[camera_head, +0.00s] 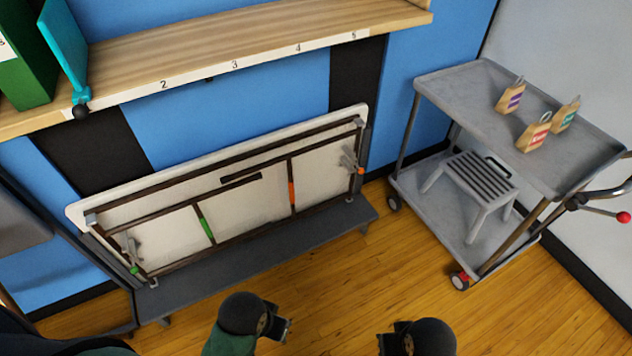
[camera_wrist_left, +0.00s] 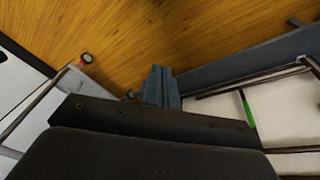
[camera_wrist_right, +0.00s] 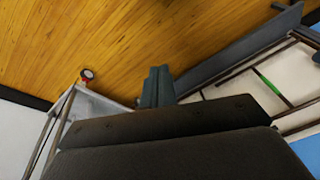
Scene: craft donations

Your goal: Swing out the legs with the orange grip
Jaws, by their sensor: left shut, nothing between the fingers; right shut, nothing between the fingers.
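A folded table (camera_head: 250,207) with a pale underside and white rim stands on its long edge on a low grey rack (camera_head: 260,262) against the wall. Its dark leg bars lie flat against the underside. The orange grip (camera_head: 291,193) is on the right upright bar, and a green grip (camera_head: 206,230) is on the left one. The green grip also shows in the left wrist view (camera_wrist_left: 247,110) and the right wrist view (camera_wrist_right: 270,84). My left gripper (camera_head: 284,326) and right gripper (camera_head: 384,343) are shut and empty, low in front of the rack, apart from the table.
A grey cart (camera_head: 440,92) at right carries several paper bags (camera_head: 534,132) on top and a step stool (camera_head: 470,180) below. A wooden shelf (camera_head: 230,45) with numbered places overhangs the table. The wooden floor (camera_head: 345,270) between rack and cart is clear.

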